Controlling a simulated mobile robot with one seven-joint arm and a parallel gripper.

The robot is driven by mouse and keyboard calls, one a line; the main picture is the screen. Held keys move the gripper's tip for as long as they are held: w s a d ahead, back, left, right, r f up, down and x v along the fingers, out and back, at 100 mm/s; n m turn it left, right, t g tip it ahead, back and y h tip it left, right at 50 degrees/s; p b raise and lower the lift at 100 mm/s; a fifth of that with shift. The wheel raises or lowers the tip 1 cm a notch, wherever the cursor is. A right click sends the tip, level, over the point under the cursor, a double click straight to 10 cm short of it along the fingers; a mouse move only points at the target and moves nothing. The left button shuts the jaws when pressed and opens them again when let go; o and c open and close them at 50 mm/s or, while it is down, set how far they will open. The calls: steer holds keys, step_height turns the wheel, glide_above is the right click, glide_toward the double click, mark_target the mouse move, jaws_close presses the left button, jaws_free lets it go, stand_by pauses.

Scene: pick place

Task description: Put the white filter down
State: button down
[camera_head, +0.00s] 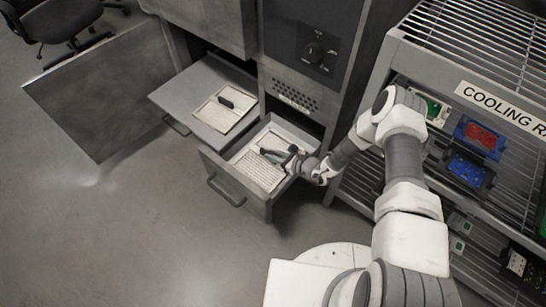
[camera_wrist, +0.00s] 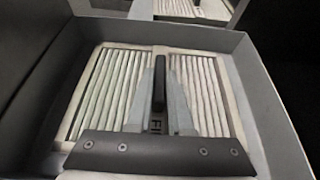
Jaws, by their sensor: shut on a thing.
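The white filter (camera_head: 258,174) is a flat, pleated panel inside the lower open drawer (camera_head: 236,189). It also shows in the wrist view (camera_wrist: 108,92), lying about level within the drawer walls, with a black handle bar (camera_wrist: 159,84) across its middle. My gripper (camera_head: 268,154) reaches into the drawer from the right. In the wrist view my gripper (camera_wrist: 160,75) has its two grey fingers closed on the handle, one on each side. Whether the filter touches the drawer floor is hard to tell.
An upper open drawer (camera_head: 187,96) beside it holds a second pale filter (camera_head: 221,112) with a black handle. A cooling rack (camera_head: 475,62) with several coloured parts stands at the right. A large grey panel (camera_head: 98,88) is at the left. The floor in front is clear.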

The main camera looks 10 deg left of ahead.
steer(key=shift+f, duration=0.1)
steer(key=shift+f, duration=0.15)
steer(key=c, duration=0.8)
jaws_free()
